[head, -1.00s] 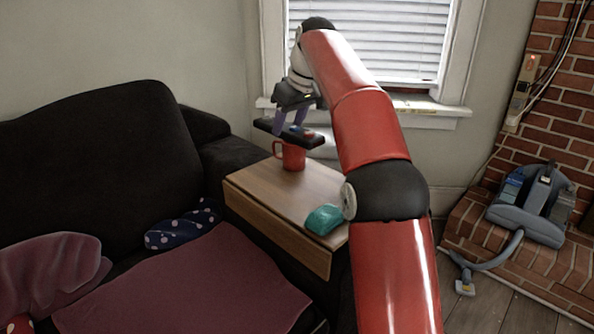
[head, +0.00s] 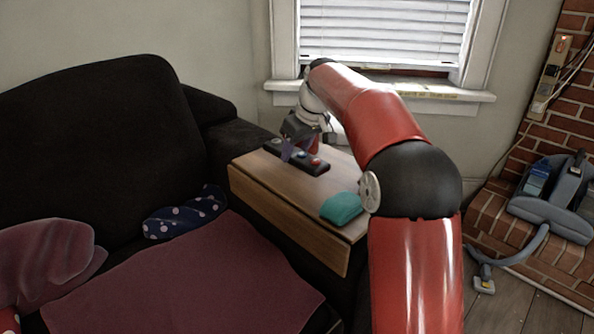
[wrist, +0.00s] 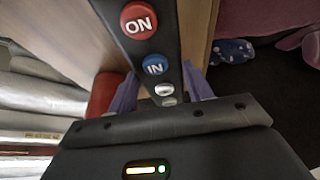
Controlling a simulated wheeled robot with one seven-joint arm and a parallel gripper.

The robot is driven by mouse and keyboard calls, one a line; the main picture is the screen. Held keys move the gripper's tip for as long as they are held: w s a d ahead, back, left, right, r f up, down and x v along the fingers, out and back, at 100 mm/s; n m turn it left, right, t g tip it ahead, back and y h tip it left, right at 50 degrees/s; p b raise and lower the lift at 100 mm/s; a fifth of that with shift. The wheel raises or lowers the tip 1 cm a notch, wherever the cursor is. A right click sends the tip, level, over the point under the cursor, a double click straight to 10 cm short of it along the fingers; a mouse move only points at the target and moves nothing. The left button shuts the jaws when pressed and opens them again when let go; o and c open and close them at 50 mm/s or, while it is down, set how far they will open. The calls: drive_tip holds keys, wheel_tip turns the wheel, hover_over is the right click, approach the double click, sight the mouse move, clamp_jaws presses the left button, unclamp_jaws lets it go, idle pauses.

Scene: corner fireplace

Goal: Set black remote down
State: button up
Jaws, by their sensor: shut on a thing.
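The black remote (head: 319,168) is held by my gripper (head: 294,153) over the far part of the small wooden table (head: 290,195). It lies about level, at or just above the tabletop; I cannot tell if it touches. In the wrist view, the remote (wrist: 152,43) shows a red ON button, a blue IN button and grey buttons. The purple fingers of my gripper (wrist: 162,92) are on either side of it. A red mug (wrist: 103,93) stands close beside the left finger; in the head view it is mostly hidden behind my gripper.
A teal object (head: 341,208) sits at the table's right front edge. A dark sofa (head: 90,130) with a maroon blanket (head: 190,275) and a dotted cushion (head: 185,215) is at left. A vacuum cleaner (head: 555,205) stands at right. The table's front middle is clear.

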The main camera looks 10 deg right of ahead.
sight(297, 177)
drive_tip(key=shift+f+b, duration=0.45)
drive_tip(key=shift+f, duration=1.9)
drive_tip(key=shift+f, duration=0.1)
drive_tip(key=o, duration=1.1)
drive_tip(key=shift+c, duration=0.2)
